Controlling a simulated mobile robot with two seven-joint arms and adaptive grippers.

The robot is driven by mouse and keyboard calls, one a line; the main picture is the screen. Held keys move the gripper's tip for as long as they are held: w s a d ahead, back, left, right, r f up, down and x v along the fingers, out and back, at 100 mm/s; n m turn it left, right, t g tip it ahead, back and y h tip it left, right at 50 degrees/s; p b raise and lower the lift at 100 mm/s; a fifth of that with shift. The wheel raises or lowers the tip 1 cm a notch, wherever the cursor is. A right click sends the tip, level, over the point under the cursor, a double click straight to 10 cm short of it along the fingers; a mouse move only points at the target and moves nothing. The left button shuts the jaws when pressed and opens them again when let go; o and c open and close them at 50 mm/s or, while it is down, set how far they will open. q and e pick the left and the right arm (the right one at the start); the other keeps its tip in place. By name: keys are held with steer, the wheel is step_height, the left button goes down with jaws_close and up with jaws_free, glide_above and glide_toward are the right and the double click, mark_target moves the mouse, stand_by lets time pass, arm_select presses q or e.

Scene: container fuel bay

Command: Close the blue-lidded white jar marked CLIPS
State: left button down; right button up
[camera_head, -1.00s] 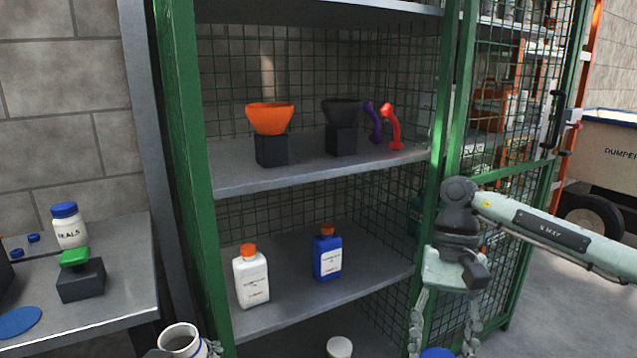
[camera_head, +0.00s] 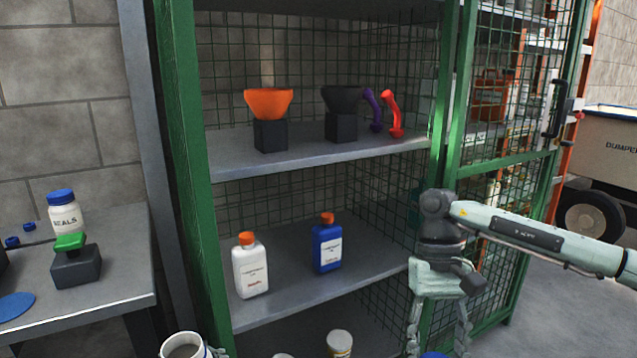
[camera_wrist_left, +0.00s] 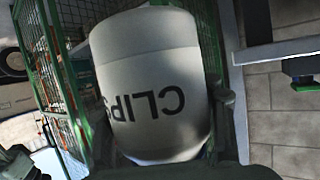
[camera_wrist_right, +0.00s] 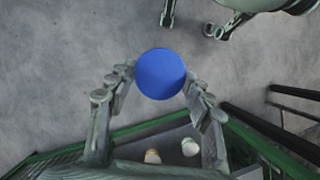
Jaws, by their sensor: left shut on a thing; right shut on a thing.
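The white jar (camera_head: 185,341) stands at the bottom edge of the head view, its open mouth showing. Its CLIPS mark shows upside down in the left wrist view (camera_wrist_left: 155,92). My left gripper (camera_head: 212,350) is shut on the jar's side; the jar's lower part is cut off in the head view. A round blue lid (camera_wrist_right: 160,74) sits between the fingertips of my right gripper (camera_wrist_right: 158,84), which is shut on it. In the head view the lid (camera_head: 434,355) barely shows at the bottom edge, below my right gripper (camera_head: 438,335), well right of the jar and apart from it.
The green-framed mesh shelf (camera_head: 310,158) is ahead, with a white bottle (camera_head: 250,268) and a blue bottle (camera_head: 327,247). A SEALS jar (camera_head: 65,217) stands on the left bench (camera_head: 110,235). White-topped containers (camera_head: 339,342) are low in the shelf.

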arm_select(q)
steer(key=s+d+r+m+g+h, duration=0.1)
steer(key=s+d+m+g+h, duration=0.1)
steer(key=d+m+h, duration=0.6)
steer(key=d+g, duration=0.1)
steer(key=d, duration=0.4)
steer(key=shift+d+h, duration=0.3)
steer(key=shift+h, duration=0.1)
steer(key=shift+r, duration=0.1)
arm_select(e)
steer(key=s+a+r+m+y, duration=0.1)
steer(key=s+a+r+m, duration=0.1)
steer(key=a+r, duration=0.6)
steer(key=s+a+r+m+y, duration=0.1)
steer(key=a+r+m, duration=0.4)
steer(key=a, duration=1.2)
step_height(320, 180, up, 4)
steer(key=shift+s+f+m+t+y, duration=0.1)
steer(key=shift+s+m+t+y, duration=0.25)
steer(key=shift+s, duration=0.3)
steer(key=shift+f, duration=0.1)
steer(key=shift+f, duration=1.95)
